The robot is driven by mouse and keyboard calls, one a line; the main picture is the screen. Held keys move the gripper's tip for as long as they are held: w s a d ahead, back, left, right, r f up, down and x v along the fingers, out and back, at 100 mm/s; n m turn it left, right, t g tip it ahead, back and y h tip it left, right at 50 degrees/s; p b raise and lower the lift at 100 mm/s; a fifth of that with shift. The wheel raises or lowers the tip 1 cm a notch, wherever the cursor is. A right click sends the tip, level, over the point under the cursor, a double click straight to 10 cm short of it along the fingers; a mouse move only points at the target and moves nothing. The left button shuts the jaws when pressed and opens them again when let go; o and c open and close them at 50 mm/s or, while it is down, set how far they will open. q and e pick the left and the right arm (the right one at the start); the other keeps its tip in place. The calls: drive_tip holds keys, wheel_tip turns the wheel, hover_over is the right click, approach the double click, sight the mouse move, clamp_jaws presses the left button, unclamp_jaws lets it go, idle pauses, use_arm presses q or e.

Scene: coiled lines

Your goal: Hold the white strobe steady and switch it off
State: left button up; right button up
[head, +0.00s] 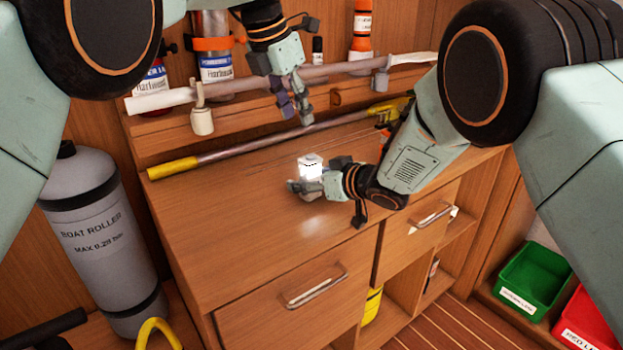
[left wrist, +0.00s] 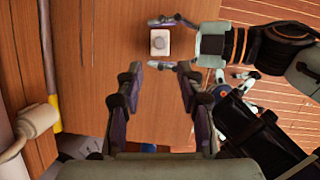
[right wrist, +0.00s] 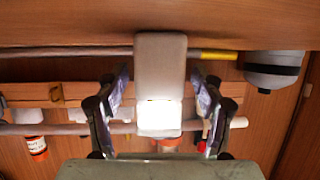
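The white strobe (head: 311,167) stands upright on the wooden cabinet top with its lit part glowing. Its top with a round grey button shows in the left wrist view (left wrist: 160,42). My right gripper (head: 318,180) is low at the cabinet top, its fingers on either side of the strobe. In the right wrist view the strobe (right wrist: 160,85) is between the open fingers (right wrist: 160,80), with narrow gaps on both sides. My left gripper (head: 295,112) is higher, above and behind the strobe. In the left wrist view its fingers (left wrist: 158,72) are apart and empty.
A pole with yellow ends (head: 270,138) lies along the back of the cabinet top (head: 240,230). A white-ended rod (head: 160,101) rests in holders on the shelf behind, near bottles (head: 214,65). A grey boat roller (head: 95,235) stands left. The front cabinet top is clear.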

drive_tip(key=c, duration=1.2)
use_arm(q)
clamp_jaws()
idle(0.7)
drive_tip(key=shift+r, duration=0.1)
